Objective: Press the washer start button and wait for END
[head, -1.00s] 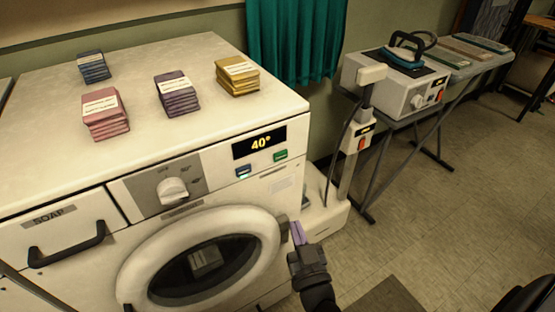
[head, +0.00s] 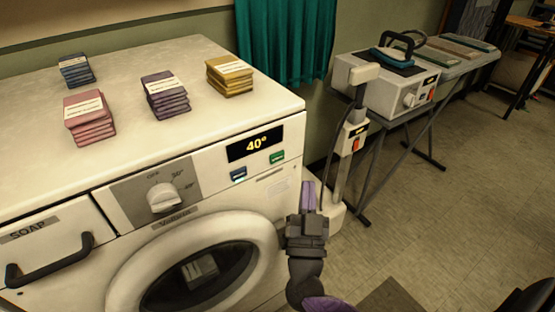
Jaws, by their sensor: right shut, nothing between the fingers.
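The washer (head: 215,190) stands at the left with its round door (head: 196,268) closed and something pale behind the glass. My right gripper (head: 308,196) is shut and empty, with purple fingers pointing up. In the picture it is right of the washer's front, below and to the right of the green button, apart from it. My left gripper is not in view.
Folded stacks in blue (head: 75,70), pink (head: 89,118), purple (head: 165,95) and yellow (head: 229,75) lie on the washer top. A soap drawer (head: 45,240) is at left. A post with a red switch (head: 355,144) and an ironing table with an iron (head: 398,54) stand at right. Open floor lies at right.

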